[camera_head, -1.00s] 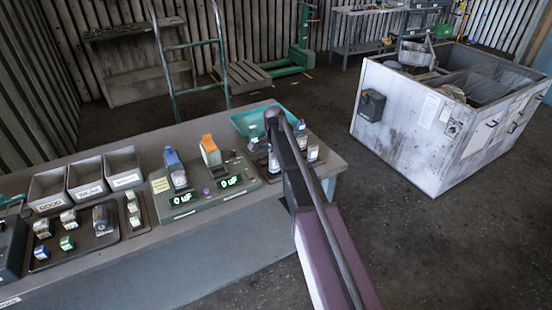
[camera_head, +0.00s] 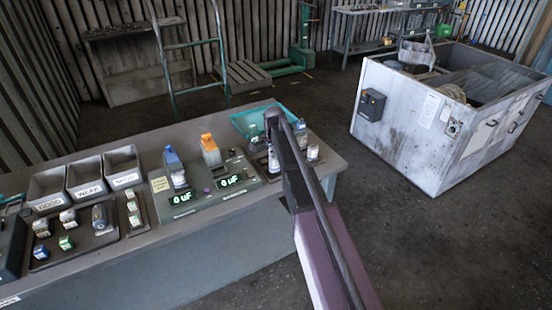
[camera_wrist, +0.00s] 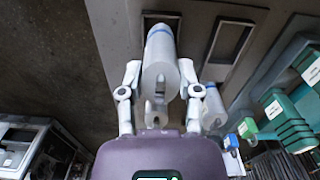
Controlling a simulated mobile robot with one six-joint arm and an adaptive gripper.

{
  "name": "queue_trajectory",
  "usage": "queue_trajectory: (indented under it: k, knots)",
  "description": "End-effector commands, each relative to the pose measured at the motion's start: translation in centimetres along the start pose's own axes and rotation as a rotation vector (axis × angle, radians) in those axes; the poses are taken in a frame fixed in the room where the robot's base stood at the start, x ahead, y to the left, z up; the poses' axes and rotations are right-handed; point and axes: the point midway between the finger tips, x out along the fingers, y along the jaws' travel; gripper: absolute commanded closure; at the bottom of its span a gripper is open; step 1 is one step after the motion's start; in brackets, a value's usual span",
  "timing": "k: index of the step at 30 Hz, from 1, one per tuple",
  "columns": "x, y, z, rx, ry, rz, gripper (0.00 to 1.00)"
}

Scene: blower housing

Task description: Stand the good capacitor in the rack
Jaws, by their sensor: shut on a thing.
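My gripper (camera_wrist: 158,88) is shut on a white cylindrical capacitor (camera_wrist: 160,72) with a blue band near its far end. The fingers press on its two sides. Dark rectangular frames, seemingly rack slots (camera_wrist: 233,42), show beyond and beside it on the grey surface. I cannot tell whether the held capacitor is inside a slot. Another pale capacitor (camera_wrist: 213,108) is beside the right finger. In the head view, the arm largely hides my gripper at the bench's right end. White capacitors, one of them right of the arm (camera_head: 313,153), show around it there.
A teal tray (camera_head: 243,125) lies behind the arm. A test unit with two "0 uF" displays (camera_head: 181,198) stands left. Further left are bins marked GOOD (camera_head: 47,188) and WEAK (camera_head: 86,177), a third bin (camera_head: 122,163), and a tray of several parts (camera_head: 75,255).

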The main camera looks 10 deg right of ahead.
Motion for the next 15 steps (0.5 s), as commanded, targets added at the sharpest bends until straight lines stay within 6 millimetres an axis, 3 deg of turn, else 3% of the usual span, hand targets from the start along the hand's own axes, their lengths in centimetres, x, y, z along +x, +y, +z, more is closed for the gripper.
queue_trajectory:
  k: [15]
  knots:
    - [0.38, 0.00, -0.02, 0.000, 0.000, 0.000, 0.89]
